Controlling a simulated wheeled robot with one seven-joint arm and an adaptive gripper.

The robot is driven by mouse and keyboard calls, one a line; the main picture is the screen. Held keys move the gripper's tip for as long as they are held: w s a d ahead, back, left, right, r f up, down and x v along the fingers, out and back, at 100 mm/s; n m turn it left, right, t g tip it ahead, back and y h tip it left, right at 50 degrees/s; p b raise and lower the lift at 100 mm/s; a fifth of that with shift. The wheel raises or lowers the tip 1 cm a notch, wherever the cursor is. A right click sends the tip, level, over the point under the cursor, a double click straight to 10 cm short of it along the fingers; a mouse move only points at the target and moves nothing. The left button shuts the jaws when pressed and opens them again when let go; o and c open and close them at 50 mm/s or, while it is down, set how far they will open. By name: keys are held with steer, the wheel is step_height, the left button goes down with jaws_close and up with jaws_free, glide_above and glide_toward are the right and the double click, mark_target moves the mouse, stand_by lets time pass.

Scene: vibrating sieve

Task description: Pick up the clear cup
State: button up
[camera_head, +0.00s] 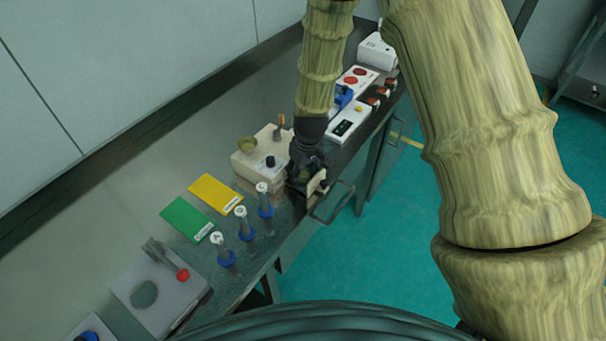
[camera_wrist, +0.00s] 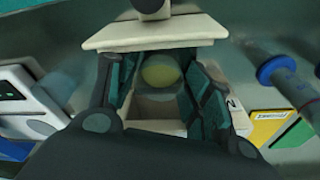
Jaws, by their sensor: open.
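In the wrist view, a round, see-through form with yellow-green inside, which looks like the clear cup (camera_wrist: 160,72), shows between my two dark fingers. A pale box surface lies just below it in that view. My gripper (camera_wrist: 158,90) is open with one finger on each side of it; I cannot tell whether either finger touches it. In the head view, my gripper (camera_head: 308,178) is low at the front side of a beige machine (camera_head: 258,165), and it hides the cup there. A beige plate (camera_wrist: 155,32) crosses the top of the wrist view.
A small olive-green bowl (camera_head: 247,144) sits on the machine. Several blue-based cylinders (camera_head: 246,226) stand near the bench's front edge, beside yellow (camera_head: 216,194) and green (camera_head: 187,218) cards. A white scale (camera_head: 346,124) is on the other side. The bench behind the cards is clear.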

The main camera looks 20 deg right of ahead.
steer(key=shift+f, duration=0.15)
steer(key=c, duration=0.7)
steer(key=shift+c, duration=0.2)
